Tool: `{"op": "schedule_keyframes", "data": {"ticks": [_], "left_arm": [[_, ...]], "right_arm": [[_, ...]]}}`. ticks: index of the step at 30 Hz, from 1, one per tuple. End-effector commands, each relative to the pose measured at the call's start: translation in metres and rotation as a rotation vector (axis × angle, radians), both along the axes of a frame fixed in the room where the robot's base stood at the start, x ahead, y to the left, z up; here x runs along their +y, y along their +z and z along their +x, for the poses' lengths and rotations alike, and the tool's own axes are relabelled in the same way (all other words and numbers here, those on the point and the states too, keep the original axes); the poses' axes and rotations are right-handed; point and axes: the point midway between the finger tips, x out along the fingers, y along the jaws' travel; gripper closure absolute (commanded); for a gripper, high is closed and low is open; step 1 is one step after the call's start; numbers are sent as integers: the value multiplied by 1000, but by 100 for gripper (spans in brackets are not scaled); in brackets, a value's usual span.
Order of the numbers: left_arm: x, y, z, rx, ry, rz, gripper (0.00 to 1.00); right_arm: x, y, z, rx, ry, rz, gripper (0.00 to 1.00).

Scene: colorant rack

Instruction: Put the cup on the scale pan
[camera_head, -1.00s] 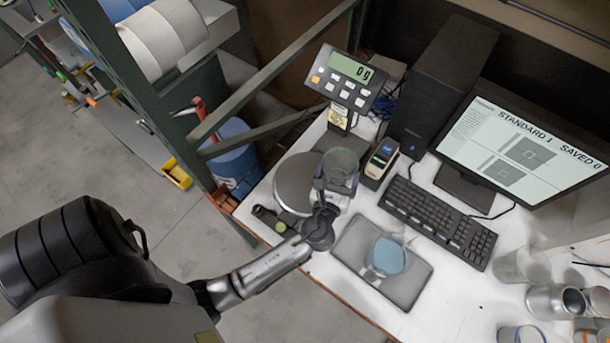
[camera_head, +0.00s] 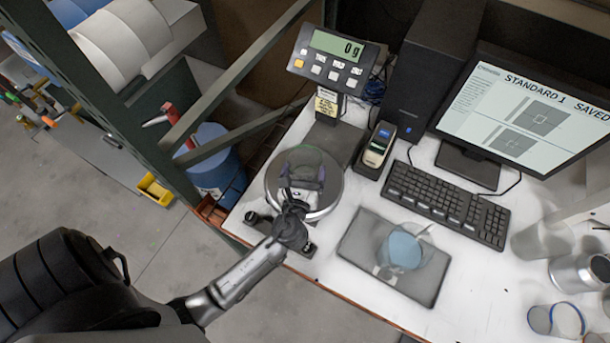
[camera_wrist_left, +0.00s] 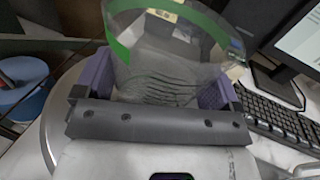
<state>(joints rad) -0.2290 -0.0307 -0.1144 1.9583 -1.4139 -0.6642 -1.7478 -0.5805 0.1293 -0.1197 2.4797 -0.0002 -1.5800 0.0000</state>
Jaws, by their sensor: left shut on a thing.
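The cup is clear with a green band near its rim; in the head view the cup (camera_head: 307,165) is over the round metal scale pan (camera_head: 272,186). My left gripper (camera_head: 302,183) is shut on the cup, with its fingers on either side. In the left wrist view the cup (camera_wrist_left: 165,60) stands between the purple finger pads of the left gripper (camera_wrist_left: 158,88), and the pan's rim (camera_wrist_left: 50,135) shows at the left. I cannot tell whether the cup's base touches the pan. The scale display (camera_head: 337,47) reads 0 g. My right gripper is not in view.
Metal and clear cups crowd the right edge. A green rack post borders the left.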

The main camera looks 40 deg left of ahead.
Motion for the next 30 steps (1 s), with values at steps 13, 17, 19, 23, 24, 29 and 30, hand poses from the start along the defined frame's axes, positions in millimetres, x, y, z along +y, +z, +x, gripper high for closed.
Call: {"op": "schedule_keyframes", "data": {"ticks": [13,17,19,23,24,29,30], "left_arm": [[0,-7,0,0,1,0,33],[0,-7,0,0,1,0,2],[0,-7,0,0,1,0,0],[0,-7,0,0,1,0,0],[0,-6,0,0,1,0,0],[-4,-5,-6,0,1,-1,0],[-6,-5,-11,1,0,-2,0]], "right_arm": [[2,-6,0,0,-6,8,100],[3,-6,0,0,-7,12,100],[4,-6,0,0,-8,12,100],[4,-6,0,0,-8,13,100],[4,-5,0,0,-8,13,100],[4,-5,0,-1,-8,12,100],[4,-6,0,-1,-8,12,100]]}}
